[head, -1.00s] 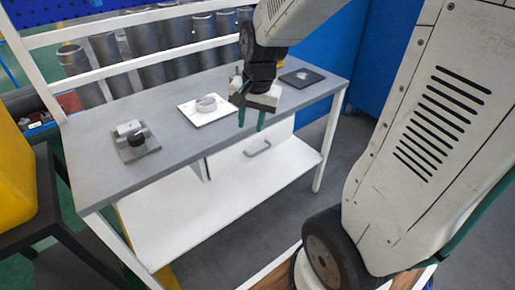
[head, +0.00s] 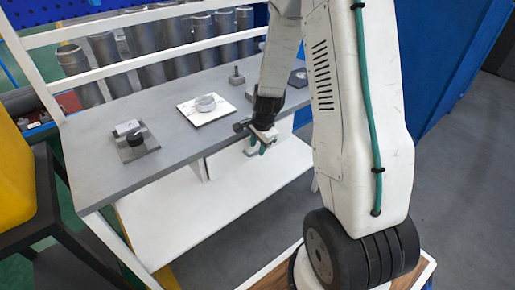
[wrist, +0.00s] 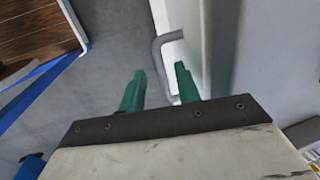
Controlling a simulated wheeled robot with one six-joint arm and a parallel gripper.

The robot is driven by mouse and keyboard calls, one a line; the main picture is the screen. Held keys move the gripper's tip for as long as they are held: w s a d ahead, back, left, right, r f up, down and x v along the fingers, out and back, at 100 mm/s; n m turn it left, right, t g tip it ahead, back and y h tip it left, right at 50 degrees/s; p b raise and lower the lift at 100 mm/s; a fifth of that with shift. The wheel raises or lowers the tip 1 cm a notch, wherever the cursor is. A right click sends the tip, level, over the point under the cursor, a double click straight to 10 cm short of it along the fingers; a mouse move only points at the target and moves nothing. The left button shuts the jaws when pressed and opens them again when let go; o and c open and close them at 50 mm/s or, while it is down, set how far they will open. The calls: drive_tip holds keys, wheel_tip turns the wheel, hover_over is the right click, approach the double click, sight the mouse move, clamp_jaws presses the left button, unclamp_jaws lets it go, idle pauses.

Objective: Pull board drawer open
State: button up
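The board drawer (head: 222,162) is a white front under the grey table top, and it looks shut. Its grey bar handle (wrist: 158,62) shows in the wrist view, standing off the pale drawer front (wrist: 188,45). My gripper (head: 258,147) is at the drawer front, just below the table's front edge. In the wrist view its two green fingers (wrist: 159,72) are apart, and the handle's bar appears between their tips. I cannot tell whether either finger touches it. In the head view my gripper and arm hide most of the handle and the drawer's right part.
The grey table top (head: 160,110) overhangs the drawer close to my gripper. A white lower shelf (head: 190,215) lies below. Grey floor is clear in front.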

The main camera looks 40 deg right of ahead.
drive_tip(key=shift+w+f, duration=0.2)
drive_tip(key=shift+f, duration=0.6)
clamp_jaws()
drive_tip(key=shift+s, duration=0.1)
